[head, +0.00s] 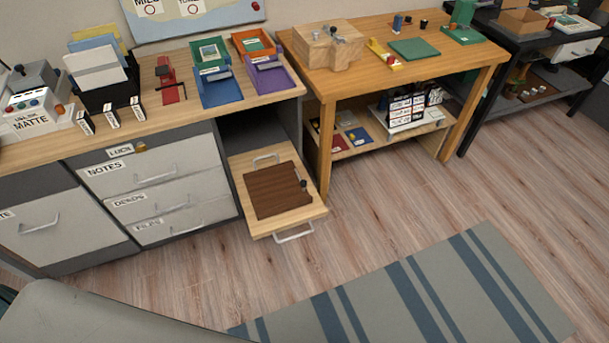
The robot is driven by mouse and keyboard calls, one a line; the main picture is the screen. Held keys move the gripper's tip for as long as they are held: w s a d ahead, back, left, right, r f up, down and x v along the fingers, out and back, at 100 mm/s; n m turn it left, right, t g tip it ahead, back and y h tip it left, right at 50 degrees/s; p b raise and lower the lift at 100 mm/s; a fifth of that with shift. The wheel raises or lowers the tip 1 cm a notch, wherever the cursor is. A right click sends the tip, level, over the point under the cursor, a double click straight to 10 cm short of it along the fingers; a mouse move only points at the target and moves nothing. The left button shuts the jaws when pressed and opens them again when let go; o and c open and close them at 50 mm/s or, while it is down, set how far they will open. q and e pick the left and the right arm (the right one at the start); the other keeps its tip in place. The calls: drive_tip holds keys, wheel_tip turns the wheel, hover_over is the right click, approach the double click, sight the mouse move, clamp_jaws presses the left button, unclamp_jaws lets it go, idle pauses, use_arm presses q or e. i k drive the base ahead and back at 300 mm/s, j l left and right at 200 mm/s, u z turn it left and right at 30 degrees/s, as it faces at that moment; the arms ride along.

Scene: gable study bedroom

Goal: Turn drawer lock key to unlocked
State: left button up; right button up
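A small brass-coloured lock piece (141,147) sits on the dark strip above the drawer labelled NOTES (155,168). A white label (120,150) that seems to read LOCK is beside it on the left. The piece is too small to tell which way the key is turned. The drawers labelled NOTES and DEEDS (150,199) and the lowest drawer (185,222) look shut. Neither of my grippers is in view.
A pull-out wooden shelf (309,214) with a dark brown panel sticks out to the right of the drawers. The desk top (195,125) holds trays, a card box and small labelled blocks. A striped rug (390,290) lies on open floor.

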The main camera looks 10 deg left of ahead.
sight(141, 147)
drive_tip(key=u, duration=1.5)
